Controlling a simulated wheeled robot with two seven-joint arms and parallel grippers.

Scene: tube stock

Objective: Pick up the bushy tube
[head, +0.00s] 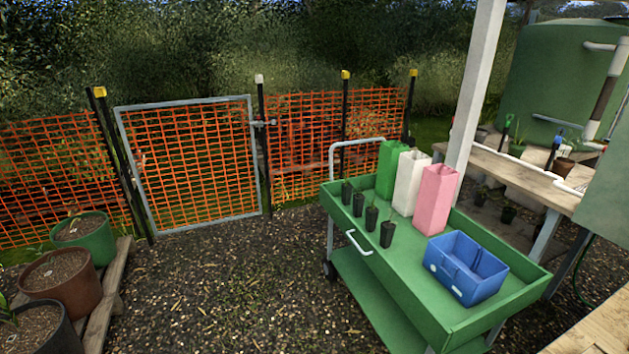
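Several small black plant tubes stand upright in a row along the left side of the green trolley's tray (485,318). The far tube (347,192) is nearest the white handle. Behind the front tube (387,233) are two more, the third from the far end (371,217) and the second (358,203). Thin green sprigs show above the tubes, but they are too small to tell which tube is bushy. Neither of my grippers is in view.
Green (386,168), white (408,182) and pink (435,200) tall containers and a blue divided crate (466,268) share the trolley. Pots (62,280) stand on pallets at left. A wooden bench (530,178) and post are at right. Gravel left of the trolley is clear.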

